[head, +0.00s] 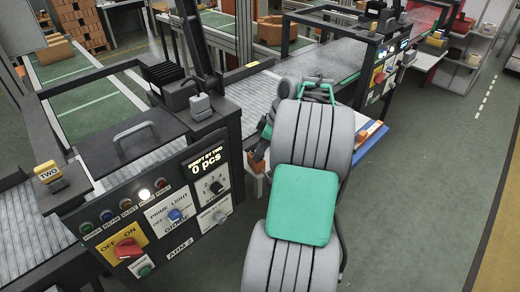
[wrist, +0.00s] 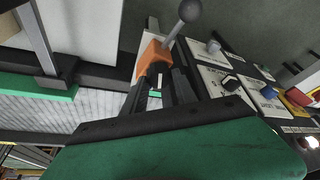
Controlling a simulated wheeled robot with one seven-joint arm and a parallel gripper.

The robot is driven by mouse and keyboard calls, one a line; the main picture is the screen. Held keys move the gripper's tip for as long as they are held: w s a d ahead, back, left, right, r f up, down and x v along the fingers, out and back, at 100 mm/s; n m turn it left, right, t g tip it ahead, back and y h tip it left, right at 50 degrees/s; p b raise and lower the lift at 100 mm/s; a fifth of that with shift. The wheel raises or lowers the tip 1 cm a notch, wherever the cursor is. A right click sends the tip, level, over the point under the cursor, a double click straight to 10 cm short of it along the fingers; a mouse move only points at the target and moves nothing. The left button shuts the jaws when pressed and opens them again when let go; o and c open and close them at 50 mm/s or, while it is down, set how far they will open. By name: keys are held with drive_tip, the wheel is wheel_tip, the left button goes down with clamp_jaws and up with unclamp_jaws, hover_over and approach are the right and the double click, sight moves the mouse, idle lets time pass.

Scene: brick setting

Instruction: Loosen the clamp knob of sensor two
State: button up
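A yellow block marked TWO (head: 47,172) sits on the black machine frame at the far left of the head view, well apart from my gripper. I cannot make out a clamp knob on it there. My gripper (head: 258,158) is partly hidden behind my arm, by the right end of the control panel. In the wrist view, dark fingers with an orange part at the tip (wrist: 155,57) show past my green hand. A grey lever with a ball end (wrist: 190,10) rises beside the orange part; I cannot tell whether they touch. The finger gap is unclear.
The control panel (head: 180,248) carries a red switch (head: 129,249), a blue knob (head: 176,215) and a display reading 0 pcs (head: 207,162). A grey block (head: 201,107) stands on the machine's top. Conveyors lie behind; green floor (head: 425,200) is clear at right.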

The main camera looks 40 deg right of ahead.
clamp_jaws()
drive_tip(key=shift+n, duration=0.3)
drive_tip(key=n+g+y+p, duration=0.1)
drive_tip(key=n+p, duration=0.1)
drive_tip(key=n, duration=0.1)
drive_tip(key=shift+w+r, duration=0.1)
drive_tip(key=n+g+p, duration=0.1)
drive_tip(key=n+p, duration=0.1)
drive_tip(key=n, duration=0.2)
drive_tip(key=shift+d+y, duration=0.1)
drive_tip(key=shift+y, duration=0.3)
drive_tip(key=n+g+p, duration=0.2)
drive_tip(key=n+p, duration=0.1)
drive_tip(key=n, duration=0.1)
drive_tip(key=shift+w+p, duration=0.15)
drive_tip(key=shift+p, duration=0.15)
drive_tip(key=shift+n+g+p, duration=0.4)
drive_tip(key=shift+n+p, duration=0.25)
drive_tip(key=shift+n, duration=0.55)
